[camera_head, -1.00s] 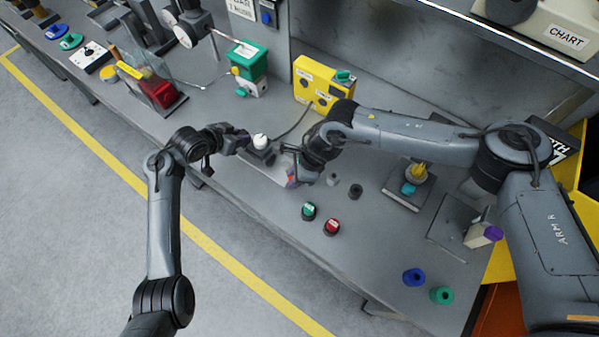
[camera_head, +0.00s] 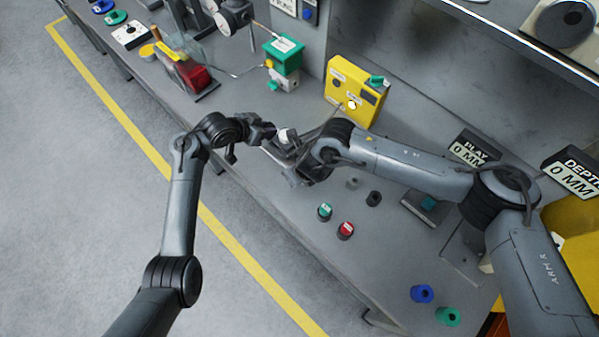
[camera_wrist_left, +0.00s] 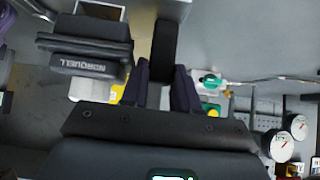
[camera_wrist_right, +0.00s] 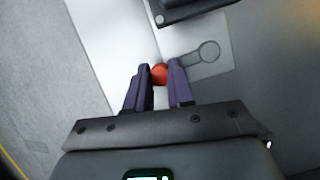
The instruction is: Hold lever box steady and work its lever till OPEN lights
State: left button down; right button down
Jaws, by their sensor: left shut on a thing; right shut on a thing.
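The lever box is mostly hidden between my grippers; a dark body with a white round part (camera_head: 284,135) shows there in the head view. My left gripper (camera_head: 272,131) is at its left side. In the left wrist view, its fingers (camera_wrist_left: 160,88) are shut around a dark block (camera_wrist_left: 164,50), apparently part of the box. My right gripper (camera_wrist_right: 160,75) is shut on a red knob (camera_wrist_right: 159,73), apparently the lever's end. The knob is hidden in the head view. The yellow box (camera_head: 345,78) behind shows a bright white lamp (camera_head: 352,104); its label is too small to read.
A green-topped box (camera_head: 284,56) stands behind left. Green (camera_head: 325,211) and red (camera_head: 346,230) buttons stand toward the bench front. Blue (camera_head: 422,293) and green (camera_head: 448,316) round pieces lie at the right. A keyhole-shaped outline (camera_wrist_right: 207,52) marks a pale surface beside the red knob.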

jog(key=shift+w+a+r+m, duration=0.1)
jog(key=shift+w+m, duration=0.2)
jog(key=shift+m, duration=0.1)
jog(key=c, duration=1.1)
grip_release()
jog(key=shift+o, duration=0.6)
jog(key=shift+s, duration=0.15)
jog(key=v, duration=1.2)
jog(key=shift+a, duration=0.25)
